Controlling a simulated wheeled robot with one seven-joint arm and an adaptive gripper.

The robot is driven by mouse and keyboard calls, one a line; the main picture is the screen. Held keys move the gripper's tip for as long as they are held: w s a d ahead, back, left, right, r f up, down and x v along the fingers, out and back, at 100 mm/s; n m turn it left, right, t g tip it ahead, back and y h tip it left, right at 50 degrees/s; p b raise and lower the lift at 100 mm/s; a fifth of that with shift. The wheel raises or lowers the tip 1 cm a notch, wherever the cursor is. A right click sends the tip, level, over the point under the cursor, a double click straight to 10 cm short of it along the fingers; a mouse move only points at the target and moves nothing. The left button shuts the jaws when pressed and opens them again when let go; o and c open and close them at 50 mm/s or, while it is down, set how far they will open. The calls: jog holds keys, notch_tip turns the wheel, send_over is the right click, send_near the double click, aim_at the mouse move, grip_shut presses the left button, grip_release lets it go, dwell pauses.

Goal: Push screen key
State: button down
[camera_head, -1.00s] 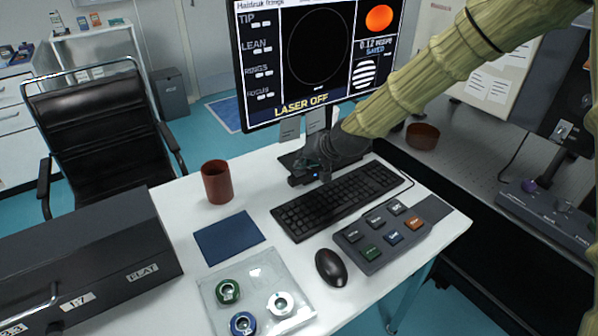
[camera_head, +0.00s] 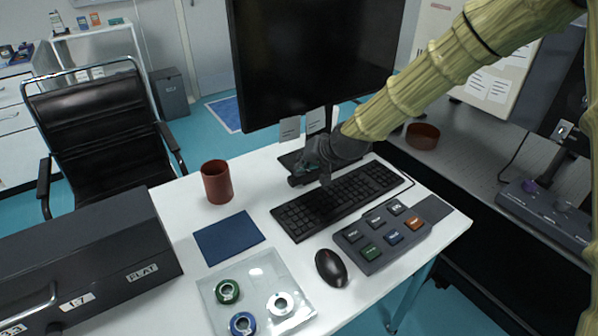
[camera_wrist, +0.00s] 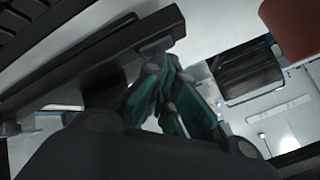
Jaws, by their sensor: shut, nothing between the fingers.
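The monitor (camera_head: 310,65) stands at the back of the white desk, and its screen is fully dark. My gripper (camera_head: 300,178) is low in front of the monitor's stand, close to the far edge of the keyboard (camera_head: 335,203). In the wrist view, its dark and teal fingers (camera_wrist: 170,75) are together and empty, close to a long dark bar (camera_wrist: 110,55). I cannot tell whether the fingers touch that bar. I cannot make out a screen key. My arm crosses the monitor's lower right corner and hides part of the stand.
A grey button pad (camera_head: 382,236) and a mouse (camera_head: 331,267) lie in front of the keyboard. A brown cup (camera_head: 217,182), a blue mat (camera_head: 229,238) and a clear tray (camera_head: 262,262) with ring parts are to the left. A black chair (camera_head: 105,125) stands behind.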

jog(key=shift+r, duration=0.15)
jog(key=shift+r+p, duration=0.3)
jog(key=shift+p, duration=0.2)
notch_tip(320, 180, up, 6)
jog(key=p, duration=0.4)
dwell(0.6)
dwell(0.3)
